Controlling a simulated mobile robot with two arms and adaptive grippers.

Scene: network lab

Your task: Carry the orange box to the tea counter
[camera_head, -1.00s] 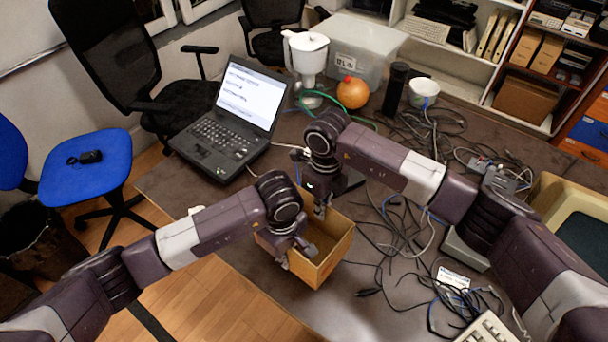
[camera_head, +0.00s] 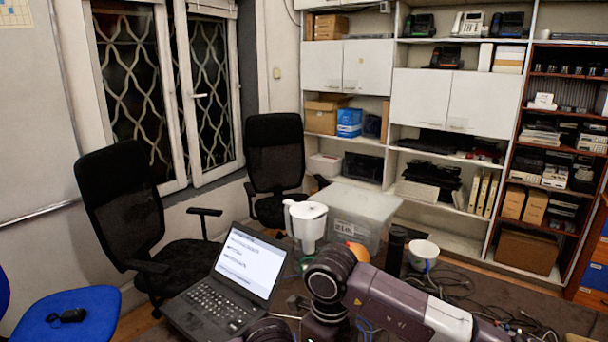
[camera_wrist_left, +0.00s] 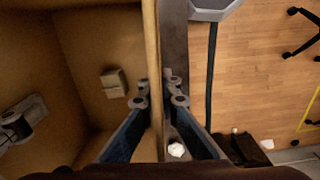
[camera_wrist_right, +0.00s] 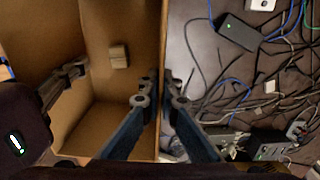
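The orange box, a tan-orange open-topped box, shows in the left wrist view (camera_wrist_left: 97,35) and the right wrist view (camera_wrist_right: 110,100). A small tan block (camera_wrist_left: 114,83) is inside it. My left gripper (camera_wrist_left: 158,92) has one finger inside and one outside a box wall, shut on it. My right gripper (camera_wrist_right: 160,92) is shut on another wall the same way. The head view does not show the box or either gripper's fingertips. I cannot identify the tea counter in these views.
On the table are a laptop (camera_head: 220,300), a white jug (camera_head: 306,222), a clear bin (camera_head: 365,212), a black cylinder (camera_head: 394,252), a white cup (camera_head: 423,254) and cables. Black chairs (camera_head: 122,205) and a blue seat (camera_head: 75,312) stand left. Shelves line the back. Wooden floor (camera_wrist_left: 262,65) shows beside the box.

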